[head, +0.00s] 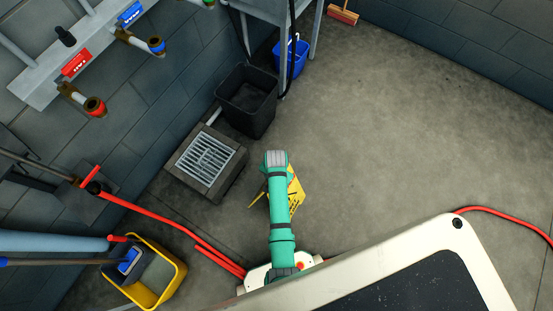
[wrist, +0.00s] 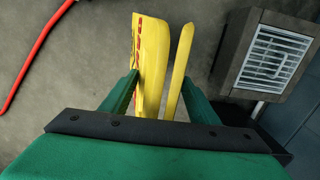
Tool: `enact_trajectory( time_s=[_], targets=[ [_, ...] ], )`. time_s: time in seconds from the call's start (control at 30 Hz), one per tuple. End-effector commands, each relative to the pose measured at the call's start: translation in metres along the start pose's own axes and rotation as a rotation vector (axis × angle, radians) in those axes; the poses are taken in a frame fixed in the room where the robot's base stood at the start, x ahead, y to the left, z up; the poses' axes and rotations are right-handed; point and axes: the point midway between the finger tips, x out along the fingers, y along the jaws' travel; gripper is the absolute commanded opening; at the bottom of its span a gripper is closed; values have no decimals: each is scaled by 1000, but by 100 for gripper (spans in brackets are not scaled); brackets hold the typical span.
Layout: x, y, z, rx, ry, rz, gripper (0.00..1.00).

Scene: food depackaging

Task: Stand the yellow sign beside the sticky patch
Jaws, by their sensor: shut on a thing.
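The yellow sign (head: 296,193) with dark markings is partly hidden behind my green arm in the head view. In the wrist view the yellow sign (wrist: 150,65) shows as two yellow panels, slightly apart, one with red lettering. My gripper (wrist: 157,98) is shut on the sign, with the panels between its green fingers. Bare floor lies around the sign in both views. I cannot tell whether the sign touches the floor. I cannot make out the sticky patch in either view.
A floor drain block (head: 206,157) with a grate stands left of the arm, beside a black bin (head: 247,100). A red hose (head: 165,222) runs along the left. A yellow mop bucket (head: 172,290) is at lower left. Open floor (head: 400,130) lies to the right.

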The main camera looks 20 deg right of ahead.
Motion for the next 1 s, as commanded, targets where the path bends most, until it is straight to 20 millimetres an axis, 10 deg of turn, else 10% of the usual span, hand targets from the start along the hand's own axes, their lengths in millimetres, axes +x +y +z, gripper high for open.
enact_trajectory(
  time_s=[0.87,0.9,1.0],
  targets=[
    [42,-3,-10,-5,2,-1,0],
    [43,-2,-9,-5,1,0,64],
    [43,-2,-9,-5,1,0,74]
  ],
)
